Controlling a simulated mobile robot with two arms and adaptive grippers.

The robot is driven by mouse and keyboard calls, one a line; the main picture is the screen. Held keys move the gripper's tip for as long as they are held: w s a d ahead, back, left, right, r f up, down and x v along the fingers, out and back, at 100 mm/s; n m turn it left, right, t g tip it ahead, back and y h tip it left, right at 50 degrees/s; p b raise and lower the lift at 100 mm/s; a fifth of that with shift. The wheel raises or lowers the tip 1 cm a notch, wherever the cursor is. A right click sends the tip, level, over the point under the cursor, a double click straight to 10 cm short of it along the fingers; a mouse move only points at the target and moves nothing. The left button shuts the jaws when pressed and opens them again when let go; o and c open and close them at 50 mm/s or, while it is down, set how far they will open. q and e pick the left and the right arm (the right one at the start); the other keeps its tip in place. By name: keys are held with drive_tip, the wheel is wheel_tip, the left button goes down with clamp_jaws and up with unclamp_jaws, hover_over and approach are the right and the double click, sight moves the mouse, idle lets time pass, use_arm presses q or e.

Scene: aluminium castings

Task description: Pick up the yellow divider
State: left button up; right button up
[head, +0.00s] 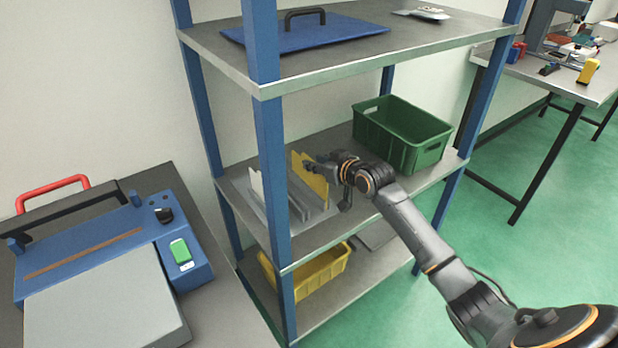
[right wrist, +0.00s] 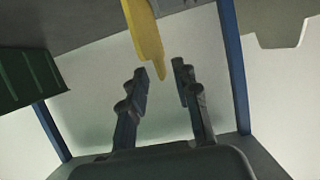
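The yellow divider (head: 311,180) stands upright in a grey slotted rack (head: 283,214) on the middle shelf. My right gripper (head: 309,165) is at its upper edge, reaching in from the right. In the right wrist view, the narrow end of the yellow divider (right wrist: 147,40) points between the two fingertips of the open right gripper (right wrist: 162,74). A gap shows on both sides, and the fingers are not closed on it. I cannot tell how deep it sits between them. My left gripper is not in view.
A pale divider (head: 256,186) stands left in the rack, by a blue shelf post (head: 272,160). A green crate (head: 402,135) is to the right on the same shelf. A yellow bin (head: 322,272) sits below. The upper shelf (head: 340,65) overhangs the rack.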

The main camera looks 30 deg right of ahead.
sight(309, 176)
drive_tip(key=shift+x, duration=2)
drive_tip(key=shift+s, duration=0.1)
drive_tip(key=shift+c, duration=0.4)
clamp_jaws()
